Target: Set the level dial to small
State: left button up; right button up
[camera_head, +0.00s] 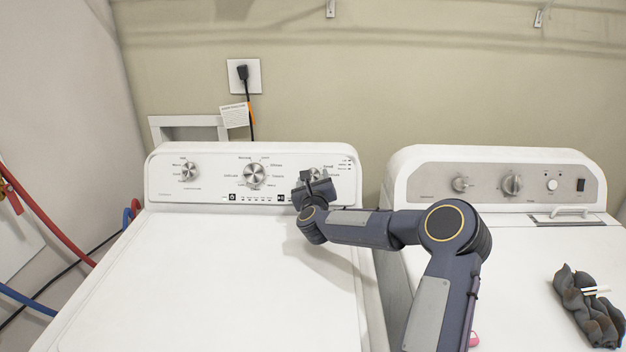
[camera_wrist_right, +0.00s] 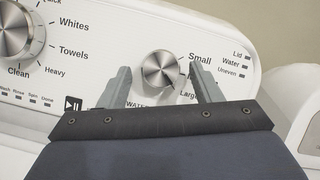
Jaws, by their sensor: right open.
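The level dial is a round silver knob at the right end of the left machine's control panel. In the right wrist view the level dial (camera_wrist_right: 164,70) shows between my two fingers, with "Small" printed at its upper right and "Large", partly hidden, at its lower right. In the head view the dial (camera_head: 314,174) is partly covered by my gripper. My right gripper (camera_head: 317,184) is open just in front of the dial. Its fingers (camera_wrist_right: 166,84) are on either side of the knob; I cannot tell whether they touch it. My left gripper is not in view.
The left machine's panel also has a large middle dial (camera_head: 254,175) and a left dial (camera_head: 189,171). The left machine's white lid (camera_head: 200,285) is clear.

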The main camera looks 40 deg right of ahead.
jog(key=c, duration=1)
